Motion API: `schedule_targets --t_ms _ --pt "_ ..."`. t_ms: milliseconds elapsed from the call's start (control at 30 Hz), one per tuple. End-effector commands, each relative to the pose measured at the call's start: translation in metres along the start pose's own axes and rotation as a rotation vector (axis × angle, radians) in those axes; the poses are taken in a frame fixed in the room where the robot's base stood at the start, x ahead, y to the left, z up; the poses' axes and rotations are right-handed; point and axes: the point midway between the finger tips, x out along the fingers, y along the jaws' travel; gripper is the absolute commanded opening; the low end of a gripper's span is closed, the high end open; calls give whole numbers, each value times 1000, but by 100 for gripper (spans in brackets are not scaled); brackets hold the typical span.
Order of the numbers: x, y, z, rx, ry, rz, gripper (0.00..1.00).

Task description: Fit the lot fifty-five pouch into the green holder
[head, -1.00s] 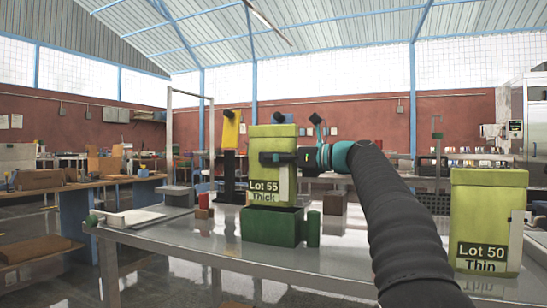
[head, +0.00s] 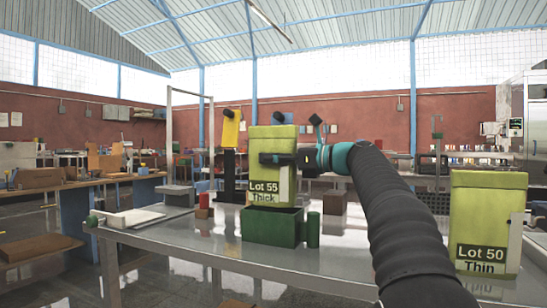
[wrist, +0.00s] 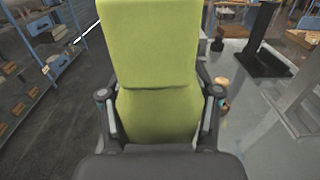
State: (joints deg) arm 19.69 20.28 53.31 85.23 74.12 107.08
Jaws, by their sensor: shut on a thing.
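The lime-green lot 55 pouch (head: 272,165), labelled "Lot 55 Thick", stands upright at the green holder (head: 270,226). The holder's front wall hides its bottom edge, so I cannot tell how deep it sits. My gripper (head: 283,158) is shut on the pouch around its middle, coming from the right. In the wrist view the pouch (wrist: 155,45) fills the centre, with a finger of my gripper (wrist: 158,110) on each side. The inside of the holder is hidden.
A second lime pouch (head: 488,215), labelled "Lot 50 Thin", stands at the right of the metal table (head: 340,265). A small green cylinder (head: 313,229) stands right beside the holder. A yellow device on a black stand (head: 229,150) is behind at left. The table front is clear.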

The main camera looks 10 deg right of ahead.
Motion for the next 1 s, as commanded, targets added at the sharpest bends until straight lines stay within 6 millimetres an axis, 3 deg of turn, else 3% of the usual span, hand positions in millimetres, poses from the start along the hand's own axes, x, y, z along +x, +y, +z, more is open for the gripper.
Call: schedule_targets --t_ms 1000 --pt "0 0 -12 0 0 0 28"
